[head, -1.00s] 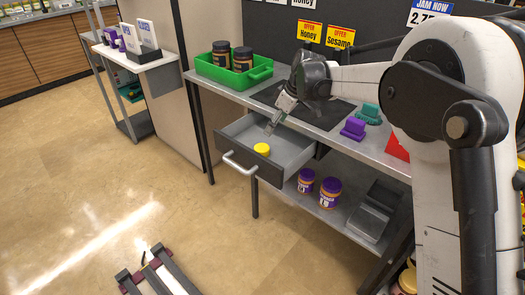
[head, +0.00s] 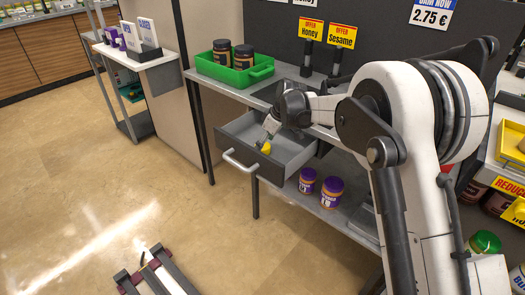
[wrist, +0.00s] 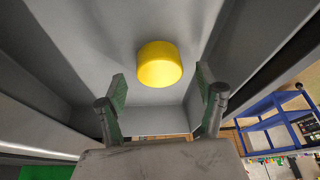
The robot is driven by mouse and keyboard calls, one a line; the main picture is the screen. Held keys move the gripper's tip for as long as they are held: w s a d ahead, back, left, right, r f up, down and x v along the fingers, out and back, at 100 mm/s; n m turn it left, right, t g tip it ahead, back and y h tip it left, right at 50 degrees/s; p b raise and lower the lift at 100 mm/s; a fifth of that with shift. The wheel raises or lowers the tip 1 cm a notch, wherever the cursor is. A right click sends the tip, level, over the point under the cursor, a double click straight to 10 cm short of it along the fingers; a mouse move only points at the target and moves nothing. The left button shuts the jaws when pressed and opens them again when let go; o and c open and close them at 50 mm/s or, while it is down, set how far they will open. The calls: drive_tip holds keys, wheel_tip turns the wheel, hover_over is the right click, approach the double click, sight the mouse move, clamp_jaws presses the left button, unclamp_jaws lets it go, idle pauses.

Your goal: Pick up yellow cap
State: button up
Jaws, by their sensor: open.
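The yellow cap (head: 266,148) lies in the open drawer (head: 240,165) under the counter; it also shows in the wrist view (wrist: 159,65), resting on the grey drawer floor. My gripper (head: 264,141) points down into the drawer, right at the cap in the head view, and partly covers it. In the wrist view my gripper (wrist: 160,95) is open, with its two green-padded fingers apart.
Drawer walls stand close on both sides of my gripper. A green crate (head: 249,76) with two dark jars sits on the counter above. Two purple-labelled jars (head: 329,192) stand on the shelf below. The floor in front is mostly clear.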

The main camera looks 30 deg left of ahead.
drive_tip(key=shift+x, duration=1.1)
drive_tip(key=shift+c, duration=0.5)
drive_tip(key=c, duration=1)
